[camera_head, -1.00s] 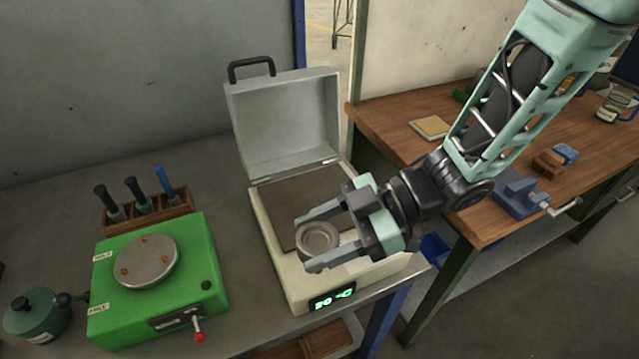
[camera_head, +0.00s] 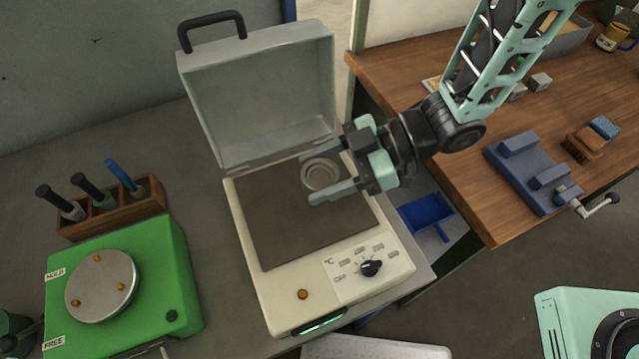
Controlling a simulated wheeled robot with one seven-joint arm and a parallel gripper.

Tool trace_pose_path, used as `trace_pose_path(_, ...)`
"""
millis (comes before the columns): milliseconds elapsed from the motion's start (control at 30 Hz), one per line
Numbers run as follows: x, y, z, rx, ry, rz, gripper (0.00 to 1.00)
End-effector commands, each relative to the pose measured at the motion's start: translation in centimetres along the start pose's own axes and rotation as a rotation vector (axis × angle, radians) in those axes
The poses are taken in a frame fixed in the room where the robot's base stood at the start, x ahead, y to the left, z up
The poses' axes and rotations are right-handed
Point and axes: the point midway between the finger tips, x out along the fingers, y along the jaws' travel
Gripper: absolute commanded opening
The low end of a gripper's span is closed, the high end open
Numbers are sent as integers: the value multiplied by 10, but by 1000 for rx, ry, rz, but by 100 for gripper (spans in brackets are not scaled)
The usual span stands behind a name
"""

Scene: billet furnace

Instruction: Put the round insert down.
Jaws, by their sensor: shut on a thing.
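The round insert (camera_head: 320,175) is a small grey metal ring with a recessed middle. My gripper (camera_head: 328,178) is shut on it, one finger on its far side and one on its near side. The insert shows over the far right part of the dark plate (camera_head: 275,225) of a cream heater box (camera_head: 250,275). Whether the insert touches the plate or hangs above it, I cannot tell. The box's grey lid (camera_head: 262,100) stands open at the back.
A green fixture (camera_head: 165,270) with a round metal disc (camera_head: 101,285) stands at left. Behind it is a wooden rack (camera_head: 115,212) with several handled tools. A wooden bench (camera_head: 440,60) at right carries a blue vise (camera_head: 530,172). The left and front of the dark plate are clear.

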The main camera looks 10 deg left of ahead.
Motion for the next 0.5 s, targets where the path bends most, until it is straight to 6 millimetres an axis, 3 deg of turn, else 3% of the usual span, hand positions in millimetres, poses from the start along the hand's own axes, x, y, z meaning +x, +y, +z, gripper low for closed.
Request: trace_pose_path(500,18,0,43,0,3,0,11)
